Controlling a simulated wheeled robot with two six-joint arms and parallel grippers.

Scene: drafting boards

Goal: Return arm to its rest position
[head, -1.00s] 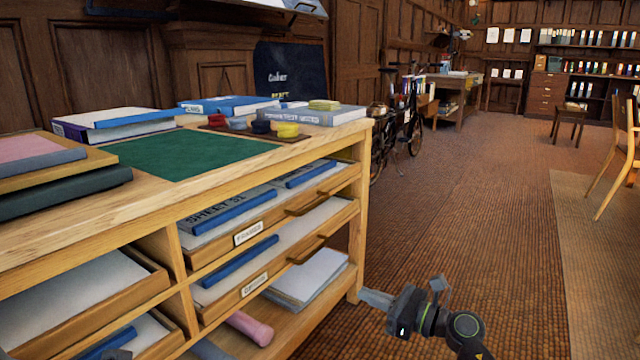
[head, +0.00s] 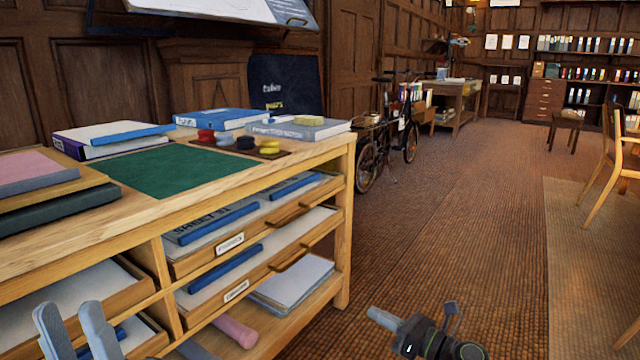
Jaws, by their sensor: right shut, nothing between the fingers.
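My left gripper (head: 68,308) shows at the lower left, in front of the bench's lower trays. Its two grey fingers point up and stand apart, with nothing seen between them. My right gripper (head: 378,318) is at the bottom, right of the bench's front corner leg. Its fingers point left and are shut and empty, in front of the brown floor. The rest of the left arm is out of the picture.
A wooden bench (head: 345,215) with open shelves and labelled trays fills the left. On it lie a green mat (head: 165,172), books (head: 215,118) and small coloured pieces (head: 245,143). A bicycle (head: 385,150) stands behind.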

